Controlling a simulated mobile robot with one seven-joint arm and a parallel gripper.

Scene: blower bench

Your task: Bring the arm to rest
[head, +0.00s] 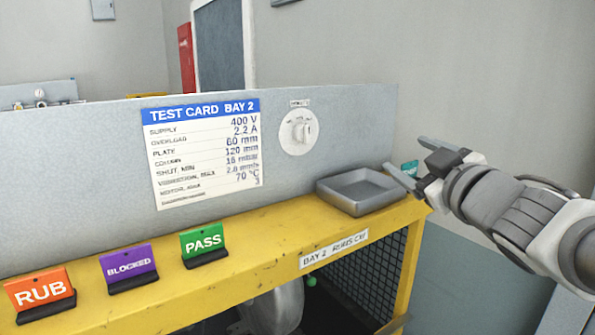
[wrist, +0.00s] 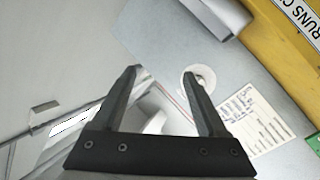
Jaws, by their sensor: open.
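My gripper (head: 412,158) is at the right in the head view, at the end of my grey arm reaching in from the right edge. Its two fingers are spread apart, with nothing between them. It is near the right end of the yellow bench (head: 270,229), close to the grey tray (head: 340,203), with one finger near the tray's right rim in the picture. In the wrist view the open fingers (wrist: 160,88) stand in front of the grey panel, and no object is held.
Signs RUB (head: 40,290), BLOCKED (head: 129,265) and PASS (head: 203,242) stand along the bench. The upright panel (head: 75,150) carries a test card (head: 203,150) and a round dial (head: 299,132). A teal tag (head: 409,168) is partly hidden behind my gripper.

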